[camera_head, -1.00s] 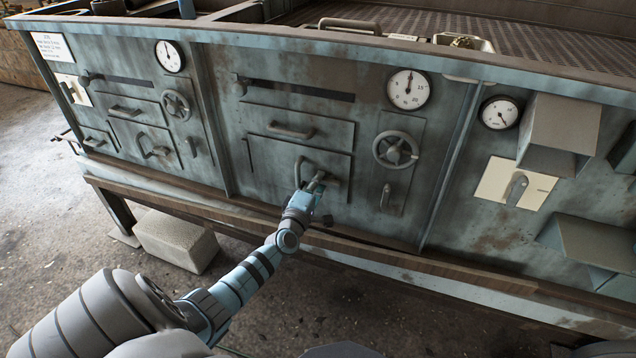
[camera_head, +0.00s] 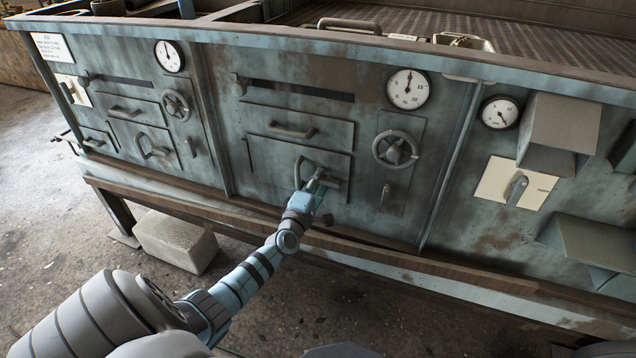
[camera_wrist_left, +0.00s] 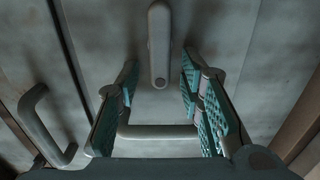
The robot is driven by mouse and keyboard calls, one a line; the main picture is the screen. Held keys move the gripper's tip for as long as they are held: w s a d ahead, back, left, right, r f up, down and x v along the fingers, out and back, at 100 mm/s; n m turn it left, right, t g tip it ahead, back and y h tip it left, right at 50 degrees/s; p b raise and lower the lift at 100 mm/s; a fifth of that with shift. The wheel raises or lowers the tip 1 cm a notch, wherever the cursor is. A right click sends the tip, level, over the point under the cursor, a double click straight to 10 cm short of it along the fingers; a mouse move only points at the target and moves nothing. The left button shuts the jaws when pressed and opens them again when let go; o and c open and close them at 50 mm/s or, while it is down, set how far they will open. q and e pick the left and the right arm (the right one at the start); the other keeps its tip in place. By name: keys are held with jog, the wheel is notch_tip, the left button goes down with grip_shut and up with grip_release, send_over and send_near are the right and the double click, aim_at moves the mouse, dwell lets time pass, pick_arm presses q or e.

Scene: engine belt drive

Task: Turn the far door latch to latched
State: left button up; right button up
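The middle furnace-like door (camera_head: 265,165) has an upright arched handle (camera_head: 298,170) and, just right of it, a grey lever latch (camera_head: 333,184) lying roughly level. My left gripper (camera_head: 319,178) is at this door, partly covering the latch. In the left wrist view, the latch (camera_wrist_left: 159,45) runs up from between my open fingertips (camera_wrist_left: 157,65), one finger on each side. No grip on it shows. The arched handle (camera_wrist_left: 158,131) crosses lower between the fingers. The left door (camera_head: 140,142) also has a handle and a level latch (camera_head: 158,152). My right gripper is out of view.
A drawer handle (camera_head: 290,130) sits above the door; it also shows in the left wrist view (camera_wrist_left: 45,125). A handwheel (camera_head: 395,150) and a small lever (camera_head: 385,195) are to the right. A ledge (camera_head: 370,250) runs below. A pale block (camera_head: 175,240) stands on the floor.

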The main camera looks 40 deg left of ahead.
pick_arm(q)
jog(key=v, duration=1.2)
